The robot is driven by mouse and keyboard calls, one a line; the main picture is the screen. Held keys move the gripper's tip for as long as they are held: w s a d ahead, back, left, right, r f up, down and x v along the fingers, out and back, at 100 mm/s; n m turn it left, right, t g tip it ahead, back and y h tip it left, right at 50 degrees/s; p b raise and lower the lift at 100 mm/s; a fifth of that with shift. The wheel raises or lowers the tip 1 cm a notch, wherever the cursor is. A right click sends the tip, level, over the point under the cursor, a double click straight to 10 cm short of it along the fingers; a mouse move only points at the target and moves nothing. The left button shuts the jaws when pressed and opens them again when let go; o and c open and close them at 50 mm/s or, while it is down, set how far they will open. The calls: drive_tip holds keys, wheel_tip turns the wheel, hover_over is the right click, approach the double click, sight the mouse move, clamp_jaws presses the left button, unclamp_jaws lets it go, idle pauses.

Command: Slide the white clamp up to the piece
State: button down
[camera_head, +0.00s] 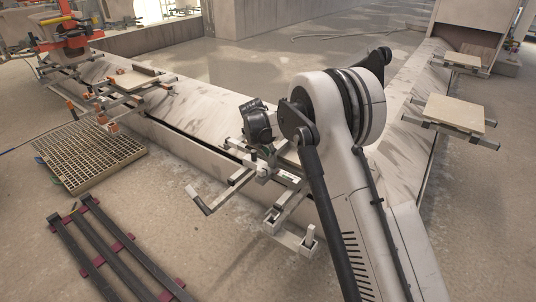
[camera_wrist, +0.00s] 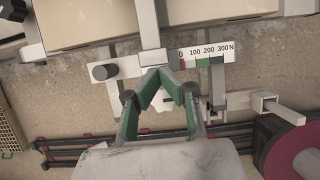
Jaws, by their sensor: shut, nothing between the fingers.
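My gripper (camera_wrist: 161,77) is in the lower middle of the wrist view, its green-lined fingers angled in to tips that sit close together, with nothing between them. The tips are just below a white block (camera_wrist: 153,58) on a grey bar, which looks like the white clamp. A white scale plate (camera_wrist: 207,55) marked in N is at its right. A pale flat piece (camera_wrist: 85,20) lies above, at the top edge. I cannot tell whether the tips touch the block. In the head view the clamp frame with its scale (camera_head: 290,177) is left of my arm; the fingers are not clear there.
A metal arm with a square end (camera_wrist: 265,102) and a dark red wheel (camera_wrist: 290,150) are at the right of the wrist view. In the head view, a grating (camera_head: 90,155) and dark rails (camera_head: 110,250) lie on the floor at left. Slabs (camera_head: 455,113) sit on brackets at right.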

drive_tip(key=shift+w+d, duration=0.1)
drive_tip(key=shift+w+d, duration=0.3)
drive_tip(key=shift+w, duration=0.2)
drive_tip(key=shift+s, duration=0.1)
